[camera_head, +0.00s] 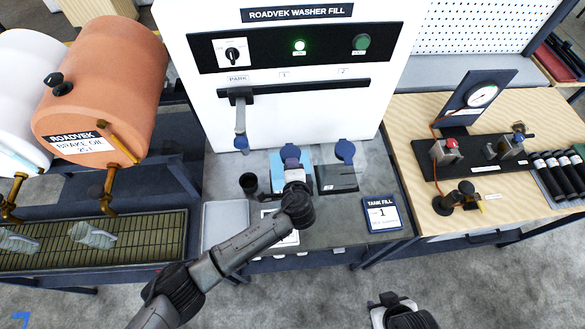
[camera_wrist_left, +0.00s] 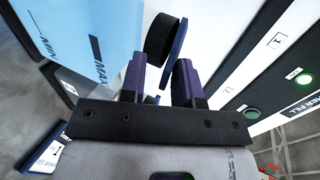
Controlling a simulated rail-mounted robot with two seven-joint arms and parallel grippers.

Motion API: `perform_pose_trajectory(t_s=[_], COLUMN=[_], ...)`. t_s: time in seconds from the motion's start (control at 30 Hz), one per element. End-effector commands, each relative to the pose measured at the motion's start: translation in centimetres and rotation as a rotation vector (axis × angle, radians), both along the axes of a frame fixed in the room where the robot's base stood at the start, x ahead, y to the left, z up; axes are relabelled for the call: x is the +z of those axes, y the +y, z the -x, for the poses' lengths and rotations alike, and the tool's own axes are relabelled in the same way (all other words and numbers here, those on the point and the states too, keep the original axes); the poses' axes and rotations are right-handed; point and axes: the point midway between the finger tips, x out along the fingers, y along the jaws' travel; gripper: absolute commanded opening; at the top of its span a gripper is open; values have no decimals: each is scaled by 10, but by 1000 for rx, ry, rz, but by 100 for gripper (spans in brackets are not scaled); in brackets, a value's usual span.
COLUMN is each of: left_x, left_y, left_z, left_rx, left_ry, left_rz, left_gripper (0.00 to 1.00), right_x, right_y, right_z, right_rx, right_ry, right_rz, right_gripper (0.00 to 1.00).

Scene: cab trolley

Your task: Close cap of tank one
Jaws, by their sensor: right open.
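Tank one is the light blue tank (camera_head: 274,170) on the bench under the washer fill panel; MIN and MAX marks show on its side in the left wrist view (camera_wrist_left: 100,25). Its black neck (camera_wrist_left: 158,38) has the blue cap (camera_wrist_left: 174,50) beside it, seen nearly edge-on and angled away from the neck. My left gripper (camera_head: 292,172) is at tank one and hides part of it. In the wrist view its purple fingers (camera_wrist_left: 159,78) are apart, with the cap's near edge close to the gap; contact is unclear. My right gripper (camera_head: 386,306) is low at the bottom edge, away from the tanks.
A dark tank (camera_head: 338,178) with a raised blue cap (camera_head: 345,150) stands just right of tank one. A card reading TANK FILL 1 (camera_head: 383,214) lies at the front right.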

Motion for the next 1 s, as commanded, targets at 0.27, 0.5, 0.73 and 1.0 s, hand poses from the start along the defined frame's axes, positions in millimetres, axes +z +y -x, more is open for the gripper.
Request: perform_pose_trajectory(t_s=[0.27, 0.5, 0.73, 1.0], left_x=[3, 15, 32, 47], left_y=[2, -2, -5, -8], left_z=[2, 37, 81, 116], left_rx=[4, -1, 1, -1], left_ry=[-3, 0, 1, 1], left_rz=[-1, 4, 4, 1], left_gripper=[32, 32, 32, 32], right_x=[0, 0, -2, -4], right_y=[2, 3, 3, 2], right_z=[0, 0, 0, 0], right_rx=[-4, -6, -6, -5], right_ry=[1, -1, 0, 0], right_rz=[-5, -10, -9, -8], right_gripper=[43, 43, 43, 43])
